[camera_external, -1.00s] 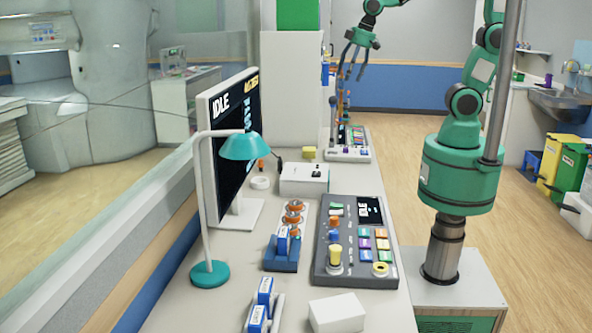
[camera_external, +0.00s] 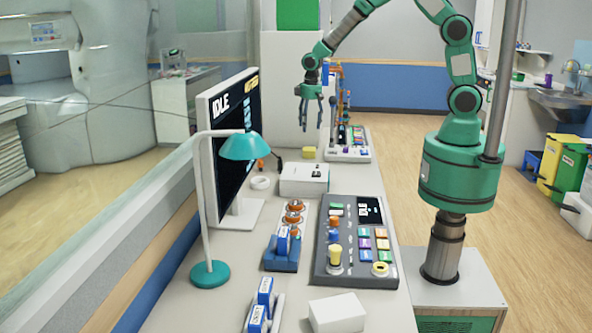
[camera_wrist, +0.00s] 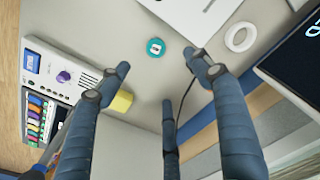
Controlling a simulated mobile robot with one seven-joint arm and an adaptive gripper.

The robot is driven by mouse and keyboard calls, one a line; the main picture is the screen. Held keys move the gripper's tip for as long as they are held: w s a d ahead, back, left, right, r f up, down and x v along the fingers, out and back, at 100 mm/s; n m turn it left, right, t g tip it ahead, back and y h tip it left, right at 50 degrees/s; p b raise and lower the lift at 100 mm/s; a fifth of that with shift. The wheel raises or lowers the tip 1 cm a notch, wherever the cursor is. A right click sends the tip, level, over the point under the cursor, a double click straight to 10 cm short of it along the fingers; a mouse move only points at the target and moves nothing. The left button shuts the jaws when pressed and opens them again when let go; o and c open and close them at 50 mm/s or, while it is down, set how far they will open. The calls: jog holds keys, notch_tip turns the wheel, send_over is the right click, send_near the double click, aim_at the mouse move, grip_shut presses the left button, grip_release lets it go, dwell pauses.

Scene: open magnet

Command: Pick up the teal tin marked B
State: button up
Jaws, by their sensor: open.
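The teal tin (camera_wrist: 155,47), a small round thing with a white label on top, stands on the bench in the wrist view. The mark on its label is too small to read surely. I cannot make the tin out in the external view. My gripper (camera_external: 312,122) hangs above the far part of the bench, fingers pointing down. In the wrist view my gripper (camera_wrist: 162,78) is open and empty, with the tin beyond the fingertips, near the middle of the gap and apart from them.
A yellow block (camera_wrist: 121,101) sits near the left finger; it also shows in the external view (camera_external: 309,153). A white box (camera_wrist: 193,14), a white ring (camera_wrist: 241,37), a cable (camera_wrist: 186,92) and a monitor (camera_wrist: 300,50) are nearby. A panel (camera_wrist: 62,68) stands left.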

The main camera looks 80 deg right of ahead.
notch_tip(320, 180, down, 9)
jog(key=w+d, duration=0.1)
jog(key=d, duration=0.1)
jog(key=shift+w+d+g, duration=0.2)
jog(key=shift+w+g, duration=0.05)
jog(key=shift+g, duration=0.05)
jog(key=shift+f+b, duration=0.4)
jog(key=shift+f, duration=3.85)
jog(key=shift+s+f+b, duration=0.1)
jog(key=shift+f+b, duration=0.35)
jog(key=shift+f, duration=2.15)
jog(key=c, duration=1.3)
